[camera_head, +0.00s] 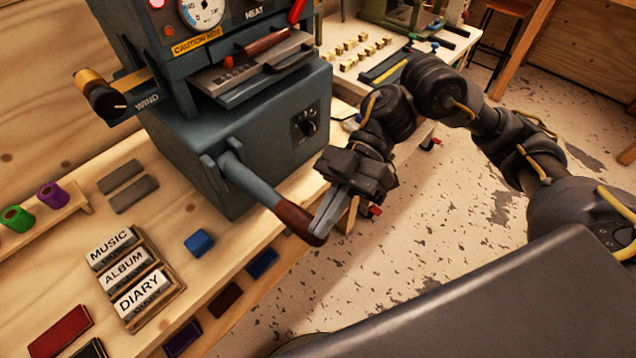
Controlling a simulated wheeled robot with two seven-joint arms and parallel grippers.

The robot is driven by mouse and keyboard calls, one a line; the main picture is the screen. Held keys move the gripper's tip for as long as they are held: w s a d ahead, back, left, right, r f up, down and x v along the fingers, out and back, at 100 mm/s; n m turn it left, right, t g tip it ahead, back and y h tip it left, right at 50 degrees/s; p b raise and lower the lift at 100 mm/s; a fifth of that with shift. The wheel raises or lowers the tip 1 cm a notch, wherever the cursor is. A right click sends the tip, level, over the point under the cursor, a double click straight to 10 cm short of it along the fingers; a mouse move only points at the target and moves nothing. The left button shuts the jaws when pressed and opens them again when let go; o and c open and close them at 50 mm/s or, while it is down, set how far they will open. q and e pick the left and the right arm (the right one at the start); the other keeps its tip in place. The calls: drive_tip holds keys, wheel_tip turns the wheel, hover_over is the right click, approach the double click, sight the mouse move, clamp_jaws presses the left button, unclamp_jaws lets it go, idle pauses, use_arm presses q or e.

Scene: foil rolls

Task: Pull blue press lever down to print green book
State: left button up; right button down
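The press (245,130) is a blue-grey machine on the wooden bench. Its blue lever (250,183) sticks out from the front and slopes down toward the lower right, ending in a brown grip (298,218). My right gripper (322,230) is at the end of this grip, its light grey fingers overlapping it in the picture. Whether the fingers are closed around the grip cannot be told. No green book can be made out; a green foil roll (17,218) stands at the left. My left gripper is out of view.
Type blocks reading MUSIC, ALBUM and DIARY (138,299) sit in a wooden holder (178,290). Nearby are a blue block (198,242), a purple roll (52,195), a red book (60,331) and several dark covers. A WIND knob (101,98) juts left from the press.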

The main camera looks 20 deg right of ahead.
use_arm(q)
drive_tip(key=b, duration=0.1)
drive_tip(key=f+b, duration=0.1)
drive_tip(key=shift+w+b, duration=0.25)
drive_tip(key=shift+b, duration=0.05)
use_arm(e)
drive_tip(key=s+r+v, duration=0.1)
drive_tip(key=v, duration=0.9)
drive_tip(key=shift+r, duration=0.4)
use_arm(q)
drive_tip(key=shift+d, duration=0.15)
use_arm(e)
drive_tip(key=shift+d, duration=0.15)
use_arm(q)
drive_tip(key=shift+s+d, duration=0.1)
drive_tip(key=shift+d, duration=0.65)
